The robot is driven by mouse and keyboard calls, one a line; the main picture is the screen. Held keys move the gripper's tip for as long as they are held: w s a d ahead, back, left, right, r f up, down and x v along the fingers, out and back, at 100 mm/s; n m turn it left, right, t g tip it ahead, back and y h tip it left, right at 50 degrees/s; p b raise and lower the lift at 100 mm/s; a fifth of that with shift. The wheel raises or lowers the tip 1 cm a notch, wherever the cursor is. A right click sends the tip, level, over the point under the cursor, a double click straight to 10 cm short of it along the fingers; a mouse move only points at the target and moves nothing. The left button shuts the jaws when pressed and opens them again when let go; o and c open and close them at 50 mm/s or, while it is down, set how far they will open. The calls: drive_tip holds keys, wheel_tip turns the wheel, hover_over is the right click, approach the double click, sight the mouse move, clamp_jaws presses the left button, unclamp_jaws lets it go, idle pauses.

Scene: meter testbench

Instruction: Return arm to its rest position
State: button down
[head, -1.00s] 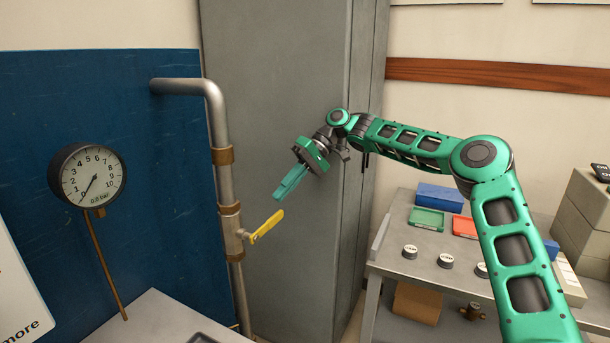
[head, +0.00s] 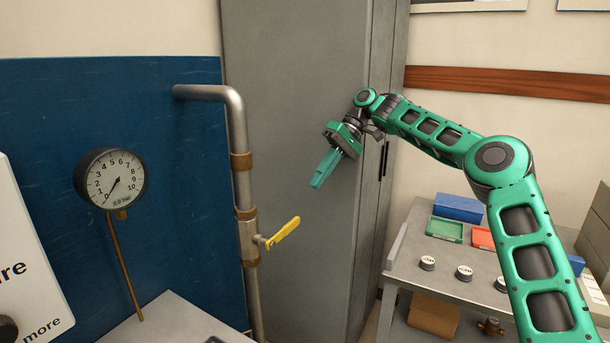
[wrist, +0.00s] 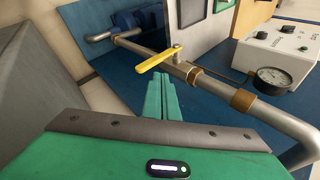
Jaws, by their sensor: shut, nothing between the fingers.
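My green arm reaches in from the lower right of the head view. My gripper (head: 319,182) hangs in front of the grey cabinet, pointing down and to the left. Its fingers are shut and empty. In the wrist view my gripper (wrist: 162,84) shows its two fingers together, close below the yellow valve handle in the picture. In the head view the yellow valve handle (head: 284,233) sticks out to the right of the metal pipe (head: 241,185), and my gripper is apart from it, above and to the right.
A round gauge (head: 110,177) reading 0.0 bar stands before the blue panel (head: 60,110). The grey cabinet (head: 290,80) is behind my gripper. A side table (head: 400,262) at the right holds a blue box (head: 458,207), a green tray (head: 444,230) and several small round parts.

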drive_tip(key=s+d+f+m+t+h, duration=0.1)
drive_tip(key=s+d+f+m+h, duration=0.15)
drive_tip(key=s+d, duration=0.7)
drive_tip(key=s+d+f+m+t+h, duration=0.15)
drive_tip(key=s+d+m, duration=0.25)
drive_tip(key=s+d, duration=0.6)
drive_tip(key=s+d+f+m+t+h, duration=0.1)
drive_tip(key=s+d+f+m+h, duration=0.15)
drive_tip(key=s+d, duration=0.75)
drive_tip(key=s+d+f+m, duration=0.2)
drive_tip(key=s+f, duration=0.1)
drive_tip(key=s, duration=0.7)
drive_tip(key=s+d+f+m+t, duration=0.1)
drive_tip(key=s+d+f+m, duration=0.1)
drive_tip(key=s, duration=0.7)
drive_tip(key=shift+s+d+f+m, duration=0.3)
drive_tip(key=shift+s+d+f, duration=0.05)
drive_tip(key=shift+d+f, duration=0.25)
